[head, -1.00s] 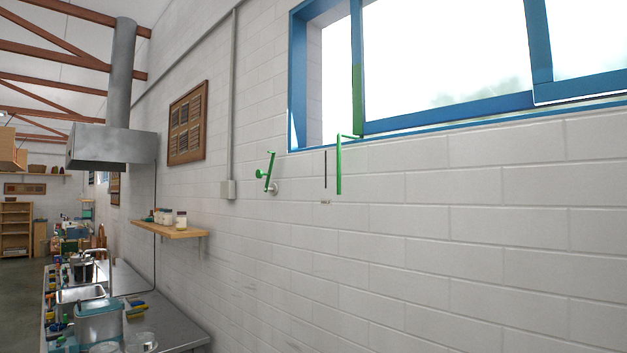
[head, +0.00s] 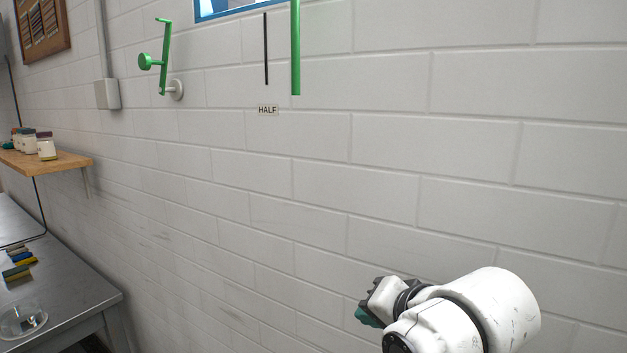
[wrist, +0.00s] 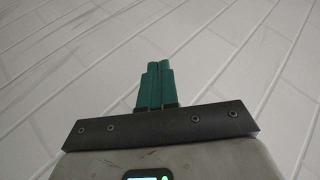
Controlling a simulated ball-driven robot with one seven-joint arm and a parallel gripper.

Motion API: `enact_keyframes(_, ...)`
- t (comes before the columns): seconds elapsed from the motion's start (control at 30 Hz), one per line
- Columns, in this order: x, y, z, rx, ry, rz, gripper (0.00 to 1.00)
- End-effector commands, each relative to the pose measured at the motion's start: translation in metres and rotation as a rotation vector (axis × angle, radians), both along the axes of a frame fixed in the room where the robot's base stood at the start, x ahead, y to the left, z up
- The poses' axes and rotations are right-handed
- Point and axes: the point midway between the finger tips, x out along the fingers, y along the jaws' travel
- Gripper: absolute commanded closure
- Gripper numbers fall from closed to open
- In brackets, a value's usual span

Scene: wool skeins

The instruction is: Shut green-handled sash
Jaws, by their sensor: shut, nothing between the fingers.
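The sash's green handle bar (head: 295,48) hangs down the white brick wall at the top of the head view. Only the lower corner of the blue window frame (head: 235,10) shows above it; the sash itself is out of view. A green crank (head: 164,58) with a round knob stands on a pale wall mount to the left. My gripper (head: 366,315) is low at the right, well below the handle bar and apart from it. In the wrist view its teal fingers (wrist: 154,85) are together and empty, with only wall beyond them.
A thin black line (head: 266,48) and a "HALF" label (head: 268,110) are on the wall beside the bar. A wooden shelf (head: 60,164) with jars and a metal counter (head: 60,285) stand at the left. The wall between gripper and handle is clear.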

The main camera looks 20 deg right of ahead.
Motion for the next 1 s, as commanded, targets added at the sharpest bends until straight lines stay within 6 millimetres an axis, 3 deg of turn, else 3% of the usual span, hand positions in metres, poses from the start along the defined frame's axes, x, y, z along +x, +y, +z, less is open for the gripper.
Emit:
enact_keyframes(0.03, 0.008, 0.001, 0.042, 0.042, -0.07, -0.031, 1.0)
enact_keyframes(0.17, 0.015, 0.004, 0.13, 0.173, -0.215, -0.103, 1.0)
enact_keyframes(0.3, 0.008, 0.01, 0.222, 0.318, -0.363, -0.155, 1.0)
enact_keyframes(0.4, -0.005, 0.014, 0.278, 0.414, -0.455, -0.178, 1.0)
enact_keyframes(0.5, -0.019, 0.018, 0.321, 0.494, -0.525, -0.189, 1.0)
enact_keyframes(0.6, -0.03, 0.021, 0.35, 0.552, -0.572, -0.193, 1.0)
enact_keyframes(0.7, -0.037, 0.023, 0.365, 0.585, -0.597, -0.194, 1.0)
enact_keyframes(1.0, -0.023, 0.026, 0.365, 0.602, -0.604, -0.194, 1.0)
